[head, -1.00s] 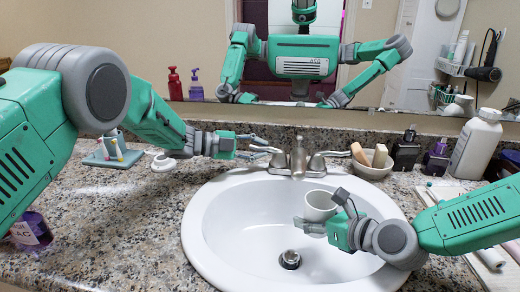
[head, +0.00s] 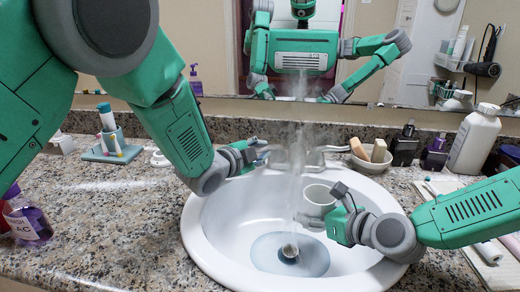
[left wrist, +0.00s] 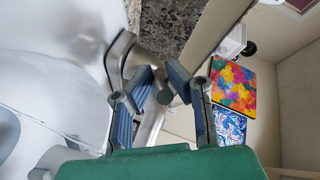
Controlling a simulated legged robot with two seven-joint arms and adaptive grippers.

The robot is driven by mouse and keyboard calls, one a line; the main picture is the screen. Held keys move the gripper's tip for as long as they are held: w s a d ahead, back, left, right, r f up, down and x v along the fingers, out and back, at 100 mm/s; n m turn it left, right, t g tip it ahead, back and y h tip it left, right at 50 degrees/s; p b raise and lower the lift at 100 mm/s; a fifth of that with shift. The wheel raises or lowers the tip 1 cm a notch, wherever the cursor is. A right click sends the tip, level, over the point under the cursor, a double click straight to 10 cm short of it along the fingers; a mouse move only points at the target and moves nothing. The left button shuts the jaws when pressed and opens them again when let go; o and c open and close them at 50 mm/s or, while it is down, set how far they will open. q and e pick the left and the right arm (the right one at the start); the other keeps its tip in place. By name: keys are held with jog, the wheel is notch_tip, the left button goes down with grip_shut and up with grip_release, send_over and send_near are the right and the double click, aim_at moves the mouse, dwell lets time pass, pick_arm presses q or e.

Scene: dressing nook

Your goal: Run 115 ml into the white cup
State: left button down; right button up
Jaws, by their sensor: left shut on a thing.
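The white cup (head: 321,198) is upright over the sink, to the right of the stream. My right gripper (head: 324,206) is shut around it from the right. The cup's contents cannot be told. My left gripper (head: 258,156) is shut on the tap's left handle; the left wrist view shows its blue-padded fingers (left wrist: 160,90) at the metal lever. The spout (head: 297,158) is partly veiled by white mist. A pale stream (head: 293,195) falls past the cup's left side to the drain (head: 289,251), where a grey-blue pool lies.
The white basin (head: 215,240) sits in a granite counter. A soap dish (head: 371,160) stands behind it at right, near dark bottles and a white bottle (head: 474,140). A purple bottle (head: 27,218) and a toothbrush tray (head: 113,150) are at left.

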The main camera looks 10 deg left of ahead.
pick_arm(q)
jog(key=shift+s+d+f+n+y, duration=0.1)
jog(key=shift+s+d+n+y, duration=0.15)
jog(key=shift+n+y, duration=0.2)
jog(key=c, duration=1.6)
grip_release()
jog(key=shift+w, duration=0.15)
jog(key=v, duration=1.2)
jog(key=shift+d+f, duration=0.15)
jog(key=shift+d, duration=0.05)
